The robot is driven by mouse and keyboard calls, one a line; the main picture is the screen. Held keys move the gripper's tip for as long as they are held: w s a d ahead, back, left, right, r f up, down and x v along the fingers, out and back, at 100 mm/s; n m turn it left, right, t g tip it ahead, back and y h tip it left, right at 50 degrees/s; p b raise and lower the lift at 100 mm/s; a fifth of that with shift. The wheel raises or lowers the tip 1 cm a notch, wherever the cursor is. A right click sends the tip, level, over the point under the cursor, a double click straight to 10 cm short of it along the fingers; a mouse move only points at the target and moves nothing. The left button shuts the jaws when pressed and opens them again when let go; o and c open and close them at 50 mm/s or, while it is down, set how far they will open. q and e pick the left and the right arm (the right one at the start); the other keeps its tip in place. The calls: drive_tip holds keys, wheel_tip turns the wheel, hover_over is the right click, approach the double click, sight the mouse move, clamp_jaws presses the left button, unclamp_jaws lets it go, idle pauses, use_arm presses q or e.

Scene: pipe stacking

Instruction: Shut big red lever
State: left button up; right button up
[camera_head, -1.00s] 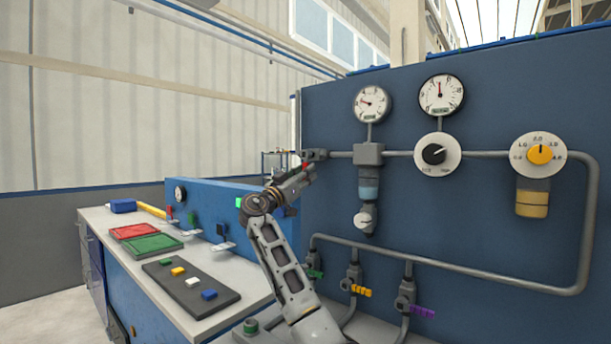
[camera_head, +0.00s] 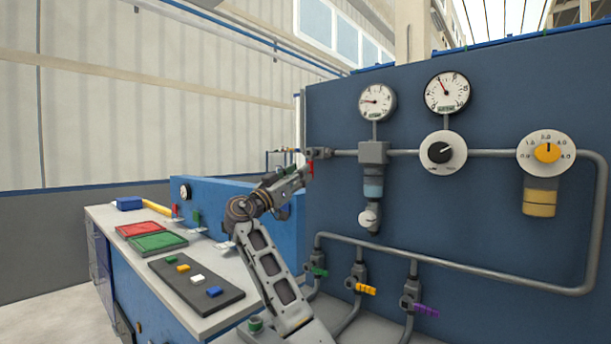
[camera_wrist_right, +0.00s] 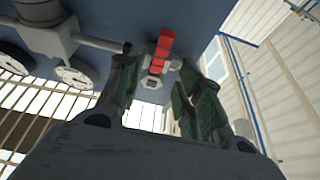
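The big red lever (camera_head: 311,168) is on the valve at the left end of the upper pipe, at the left edge of the blue panel. In the right wrist view the lever (camera_wrist_right: 161,50) runs up from the grey valve body, ahead of and between the fingers. My right gripper (camera_head: 304,175) is right at the lever in the head view. The wrist view shows its two dark green-padded fingers (camera_wrist_right: 158,82) apart, with a gap between them. Whether either finger touches the lever I cannot tell. My left gripper is not in view.
The blue panel (camera_head: 480,210) carries gauges, a black knob (camera_head: 440,152) and a yellow knob (camera_head: 547,153). Small green, yellow and purple valve handles (camera_head: 426,310) sit lower. At the left is a bench with a red tray (camera_head: 138,230) and a green tray (camera_head: 160,243).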

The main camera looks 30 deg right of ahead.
drive_tip(key=s+a, duration=0.3)
drive_tip(key=a, duration=0.4)
drive_tip(key=shift+w, duration=0.1)
idle(0.5)
use_arm(q)
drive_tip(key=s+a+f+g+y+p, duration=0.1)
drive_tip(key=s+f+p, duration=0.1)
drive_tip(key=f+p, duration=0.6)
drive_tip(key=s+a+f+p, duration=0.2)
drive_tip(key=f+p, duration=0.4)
drive_tip(key=p, duration=0.4)
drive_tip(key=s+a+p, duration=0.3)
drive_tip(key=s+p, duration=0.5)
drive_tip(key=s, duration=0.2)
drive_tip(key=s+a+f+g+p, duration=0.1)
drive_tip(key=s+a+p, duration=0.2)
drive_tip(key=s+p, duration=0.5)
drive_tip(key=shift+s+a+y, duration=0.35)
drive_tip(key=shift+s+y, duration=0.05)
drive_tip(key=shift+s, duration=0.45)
use_arm(e)
wheel_tip(320, 180, up, 34)
